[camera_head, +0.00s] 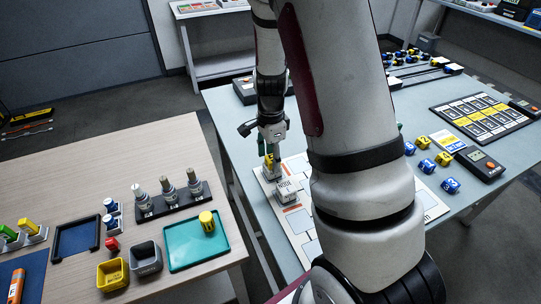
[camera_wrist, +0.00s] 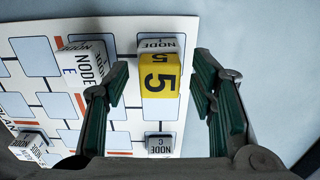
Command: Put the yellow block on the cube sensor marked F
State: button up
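In the wrist view a yellow block (camera_wrist: 158,100) marked 5 sits between the two fingers of my gripper (camera_wrist: 160,80), with a small gap on each side. The fingers are open. The block appears to rest on a white cube sensor (camera_wrist: 158,45) labelled NODE; its letter is mostly hidden by the block. In the head view my gripper (camera_head: 271,150) points down over the board, around the yellow block (camera_head: 268,160), with the white cube (camera_head: 270,173) below. Cube E (camera_wrist: 85,65) stands to the left and cube C (camera_wrist: 159,144) is nearer the wrist.
The printed board (camera_wrist: 28,110) has several blue squares; another cube sensor (camera_wrist: 30,147) stands at its lower left. In the head view a node cube (camera_head: 286,191) stands close to my gripper. A green tray (camera_head: 185,250) on the wooden table holds another yellow block (camera_head: 207,222).

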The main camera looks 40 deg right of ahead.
aim_at(270, 159)
jog(key=s+a+r+n+t+p, duration=0.1)
jog(key=s+a+r+n, duration=0.1)
jog(key=r, duration=0.7)
jog(key=s+a+r+n, duration=0.2)
jog(key=a+r, duration=0.1)
jog(key=r, duration=0.6)
jog(key=s+a+r+n+t, duration=0.1)
jog(key=s+a+r+n, duration=0.3)
jog(key=s+n, duration=0.4)
jog(key=s+a+r+n+t, duration=0.1)
jog(key=s+a+r+n, duration=0.3)
jog(key=s+n, duration=0.4)
jog(key=shift+s+a+t, duration=0.4)
jog(key=shift+s, duration=0.85)
jog(key=shift+r, duration=0.1)
